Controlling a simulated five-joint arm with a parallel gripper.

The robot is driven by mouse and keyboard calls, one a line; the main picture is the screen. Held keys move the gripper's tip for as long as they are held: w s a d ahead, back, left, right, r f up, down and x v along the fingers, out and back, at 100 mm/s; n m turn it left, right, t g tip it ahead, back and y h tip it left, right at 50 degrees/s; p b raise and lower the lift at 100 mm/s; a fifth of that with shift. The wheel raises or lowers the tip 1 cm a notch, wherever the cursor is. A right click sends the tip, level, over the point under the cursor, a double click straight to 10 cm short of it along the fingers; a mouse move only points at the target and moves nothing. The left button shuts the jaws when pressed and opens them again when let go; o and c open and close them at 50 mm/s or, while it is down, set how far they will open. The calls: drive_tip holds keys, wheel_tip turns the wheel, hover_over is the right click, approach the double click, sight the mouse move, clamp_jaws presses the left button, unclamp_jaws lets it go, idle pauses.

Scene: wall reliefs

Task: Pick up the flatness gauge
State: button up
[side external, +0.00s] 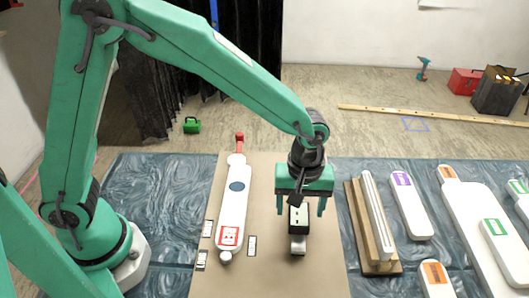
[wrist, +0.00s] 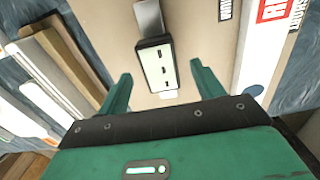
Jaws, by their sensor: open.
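A small device with a black rim and a pale face with dark marks, which looks to be the flatness gauge (side external: 299,218), lies on the tan board (side external: 270,280). A grey block-like end sticks out from it toward the front. My gripper (side external: 301,208) is over the gauge, with its two green fingers pointing down, apart and empty. In the wrist view the gauge (wrist: 157,66) appears between and just beyond the open fingertips (wrist: 160,72). I cannot tell how much height separates the fingertips from it.
Left of the gauge lies a long white tool (side external: 235,205) with a red label and red end. Right of it is a wooden holder (side external: 356,220) with a pale bar. Several white labelled pieces, one purple-marked (side external: 409,205), lie farther right. Bare board surrounds the gauge.

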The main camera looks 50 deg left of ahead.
sight(300, 213)
drive_tip(key=shift+f, duration=2.05)
drive_tip(key=c, duration=1.2)
drive_tip(key=shift+o, duration=0.2)
drive_tip(key=shift+r, duration=0.15)
drive_tip(key=shift+r, duration=0.4)
wheel_tip(300, 213, up, 3)
drive_tip(key=shift+r, duration=0.1)
drive_tip(key=s+d+r, duration=0.5)
drive_tip(key=s+r, duration=0.1)
drive_tip(key=s, duration=0.4)
drive_tip(key=shift+s+d+r, duration=0.2)
drive_tip(key=shift+r, duration=0.2)
